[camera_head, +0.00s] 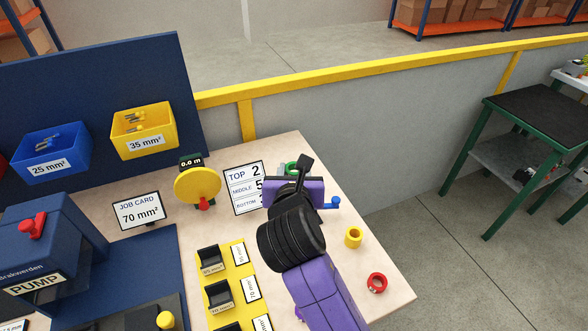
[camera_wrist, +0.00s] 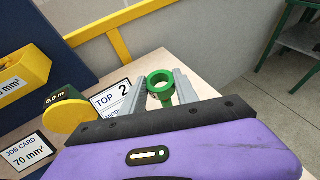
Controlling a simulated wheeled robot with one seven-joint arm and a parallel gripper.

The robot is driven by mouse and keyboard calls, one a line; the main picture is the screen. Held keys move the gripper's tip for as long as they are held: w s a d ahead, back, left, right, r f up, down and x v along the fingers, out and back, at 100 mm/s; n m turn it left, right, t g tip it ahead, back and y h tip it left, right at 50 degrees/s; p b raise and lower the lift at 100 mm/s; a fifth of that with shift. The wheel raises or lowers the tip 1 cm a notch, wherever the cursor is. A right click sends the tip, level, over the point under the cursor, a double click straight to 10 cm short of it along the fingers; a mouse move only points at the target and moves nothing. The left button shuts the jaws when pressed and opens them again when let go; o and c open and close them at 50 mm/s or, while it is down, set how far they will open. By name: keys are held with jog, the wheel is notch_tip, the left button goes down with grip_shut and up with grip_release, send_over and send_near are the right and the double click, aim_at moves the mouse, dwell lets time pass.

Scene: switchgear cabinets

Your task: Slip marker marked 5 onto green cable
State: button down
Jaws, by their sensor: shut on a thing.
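A green ring-shaped marker (camera_wrist: 160,82) sits between the two grey fingers of my gripper (camera_wrist: 159,88) in the wrist view. My gripper is shut on it, with its open hole facing up towards the camera. A short green piece (camera_wrist: 166,98) shows just below the ring; I cannot tell whether it is the green cable or part of the marker. In the head view a bit of green (camera_head: 291,167) shows behind my purple gripper body, which hides the fingers. No number can be read on the ring.
A sign reading TOP 2, MIDDLE 5 (camera_head: 245,188) stands left of my gripper. A blue-ended piece (camera_head: 335,202) sticks out at right. A yellow ring (camera_head: 354,237) and a red ring (camera_head: 377,282) lie on the table. A yellow disc (camera_head: 197,186) stands further left.

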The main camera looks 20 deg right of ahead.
jog(key=shift+f+b, duration=0.75)
jog(key=shift+f, duration=1.75)
jog(key=c, duration=0.9)
grip_release()
jog(key=shift+o, duration=0.2)
jog(key=v, duration=0.7)
jog(key=shift+s+b, duration=0.35)
jog(key=shift+a, duration=0.15)
